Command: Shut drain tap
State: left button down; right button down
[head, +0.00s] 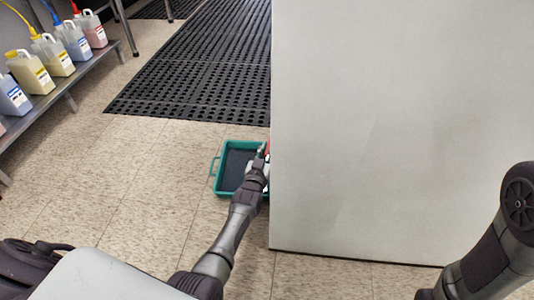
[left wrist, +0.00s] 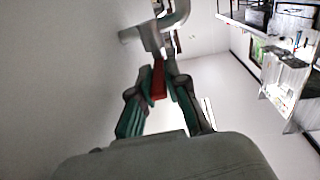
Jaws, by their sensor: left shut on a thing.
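The drain tap (left wrist: 152,36) is a grey metal pipe fitting in the left wrist view, with a red lever handle (left wrist: 158,80) reaching from its body toward the camera. My left gripper (left wrist: 159,72) is shut on the red handle, one finger on each side. In the head view my left gripper (head: 262,163) is low beside the edge of a large pale panel (head: 400,120), above a teal tray (head: 216,181). Only a sliver of red shows there; the panel hides most of the tap. My right gripper is out of view.
The teal tray with a dark inside stands on the tiled floor (head: 130,190). A black perforated mat (head: 200,70) lies beyond it. Several labelled jugs (head: 30,72) stand on a low metal shelf (head: 75,80) at the upper left. Floor left of the tray is clear.

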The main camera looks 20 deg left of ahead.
aim_at(267, 150)
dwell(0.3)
pick_arm(q)
jog(key=c, duration=1.2)
grip_release()
jog(key=shift+o, duration=0.2)
notch_tip(267, 150, up, 10)
jog(key=shift+f, duration=0.1)
